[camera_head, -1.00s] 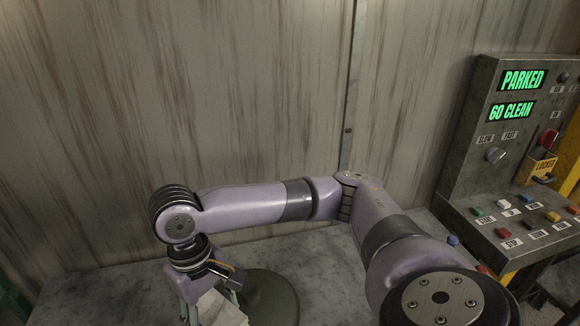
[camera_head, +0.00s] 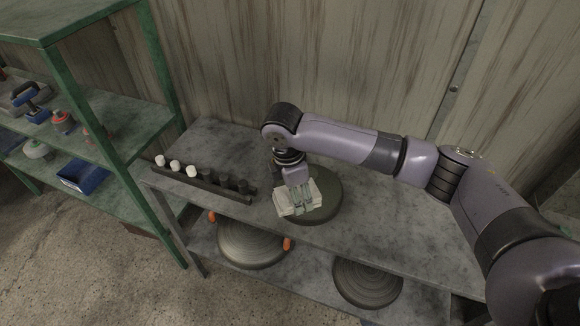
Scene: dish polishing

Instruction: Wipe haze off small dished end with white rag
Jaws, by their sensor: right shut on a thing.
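My right gripper (camera_head: 300,197) is shut on a folded white rag (camera_head: 284,210) and points down. The rag is over the left part of a dark, greenish round disc (camera_head: 328,188) on the bench top, which looks like the small dished end. The gripper and rag hide part of the disc. I cannot tell whether the rag touches it, and haze on it is not clear from here. My left gripper is out of view.
The grey bench (camera_head: 225,145) carries a dark rack (camera_head: 215,187) with several white and dark pegs. A ridged metal disc with orange grips (camera_head: 250,245) and another disc (camera_head: 367,282) lie on its lower shelf. A green shelf unit (camera_head: 150,120) stands left, holding tools and a blue tray (camera_head: 83,177).

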